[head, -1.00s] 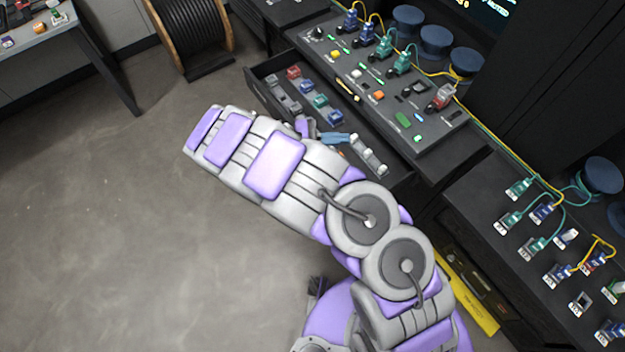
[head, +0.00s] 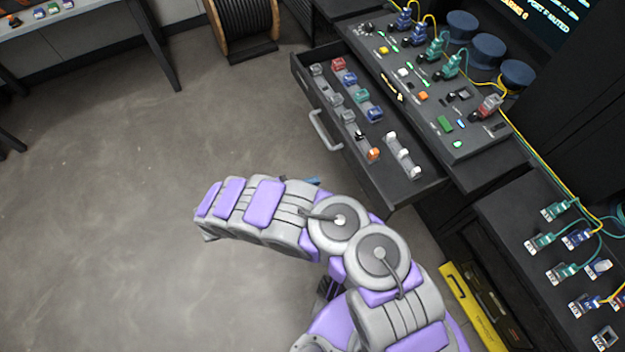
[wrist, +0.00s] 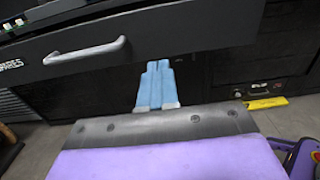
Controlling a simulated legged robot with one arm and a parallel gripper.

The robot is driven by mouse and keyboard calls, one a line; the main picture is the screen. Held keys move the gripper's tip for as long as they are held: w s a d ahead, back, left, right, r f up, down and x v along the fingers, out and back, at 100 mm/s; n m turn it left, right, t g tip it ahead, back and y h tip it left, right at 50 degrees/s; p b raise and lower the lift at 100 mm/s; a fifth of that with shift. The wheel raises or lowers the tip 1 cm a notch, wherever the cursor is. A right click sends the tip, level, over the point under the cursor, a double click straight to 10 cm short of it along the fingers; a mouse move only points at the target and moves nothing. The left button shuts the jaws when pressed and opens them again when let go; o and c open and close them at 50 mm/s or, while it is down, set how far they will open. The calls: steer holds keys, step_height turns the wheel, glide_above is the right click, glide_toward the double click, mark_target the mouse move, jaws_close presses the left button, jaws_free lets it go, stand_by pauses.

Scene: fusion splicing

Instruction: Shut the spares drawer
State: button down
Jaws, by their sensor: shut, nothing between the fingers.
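The spares drawer (head: 372,183) stands pulled out of the dark bench in the head view, its inside exposed. Its grey bar handle (head: 325,130) is on the front face. In the wrist view the drawer front (wrist: 190,30) crosses the top, with the handle (wrist: 88,52) at upper left. My gripper shows its blue fingers (wrist: 158,72) together and empty, below the drawer front in the picture and right of the handle. In the head view only a bit of blue finger (head: 313,181) shows behind my arm, outside the drawer front. I see no contact with drawer or handle.
The drawer holds several small coloured modules (head: 362,97) and a strip of white-ended parts (head: 403,155). The bench top (head: 432,112) above carries connectors and cables. A yellow case (head: 468,305) lies low at right. Open floor (head: 110,220) lies left; a cable reel (head: 243,28) stands behind.

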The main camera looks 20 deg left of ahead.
mark_target(354, 165)
steer(key=b+x, duration=0.2)
steer(key=x, duration=0.9)
steer(key=shift+w+d, duration=0.1)
steer(key=shift+w, duration=0.05)
steer(key=shift+d, duration=0.15)
